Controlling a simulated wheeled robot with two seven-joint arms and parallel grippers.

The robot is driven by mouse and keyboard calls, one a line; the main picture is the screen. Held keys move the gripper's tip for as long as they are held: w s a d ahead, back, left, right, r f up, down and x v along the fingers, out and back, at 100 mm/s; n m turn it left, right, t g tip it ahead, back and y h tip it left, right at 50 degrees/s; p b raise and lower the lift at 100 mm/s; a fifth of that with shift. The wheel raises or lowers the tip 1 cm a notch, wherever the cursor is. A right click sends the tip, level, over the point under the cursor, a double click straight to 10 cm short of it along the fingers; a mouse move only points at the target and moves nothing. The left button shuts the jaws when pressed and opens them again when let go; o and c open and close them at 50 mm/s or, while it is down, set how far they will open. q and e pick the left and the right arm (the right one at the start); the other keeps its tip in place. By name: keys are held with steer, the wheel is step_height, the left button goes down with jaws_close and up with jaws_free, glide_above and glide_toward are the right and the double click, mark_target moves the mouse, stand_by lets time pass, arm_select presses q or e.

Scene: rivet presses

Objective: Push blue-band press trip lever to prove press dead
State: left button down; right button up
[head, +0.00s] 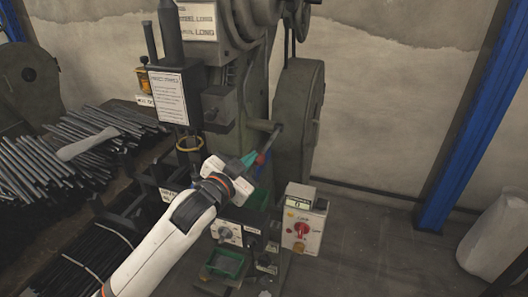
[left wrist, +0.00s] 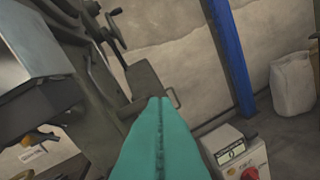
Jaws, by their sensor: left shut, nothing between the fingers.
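A grey-green press (head: 253,85) stands in the middle of the head view. A thin trip lever (head: 271,139) with a red knob (head: 261,158) slopes down from a shaft on its right side. My left gripper (head: 249,159) is shut and empty, its teal fingertips just left of the red knob; I cannot tell whether they touch it. In the left wrist view the shut teal fingers (left wrist: 158,103) point at the press's guard (left wrist: 148,80), and the lever is not distinguishable there. I see a yellow ring (head: 190,143) on the press but no clear blue band. My right gripper is out of view.
A white switch box (head: 304,218) with a red rotary knob stands right of the press's lower part. Metal rods (head: 40,165) cover the bench at left. Floor at right is open, with a blue post (head: 470,130) and pale sack (head: 498,240).

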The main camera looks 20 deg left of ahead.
arm_select(q)
steer(key=p, duration=0.2)
glide_above(260, 162)
steer(key=w+d, duration=0.2)
steer(key=f, duration=0.1)
steer(key=s+a+f, duration=0.1)
steer(key=f, duration=0.1)
steer(key=shift+s+a+f, duration=0.1)
steer(key=shift+s+a, duration=0.05)
steer(key=shift+s, duration=0.1)
steer(key=shift+s+a+f, duration=0.3)
steer(key=shift+a+f, duration=0.05)
steer(key=shift+f, duration=0.05)
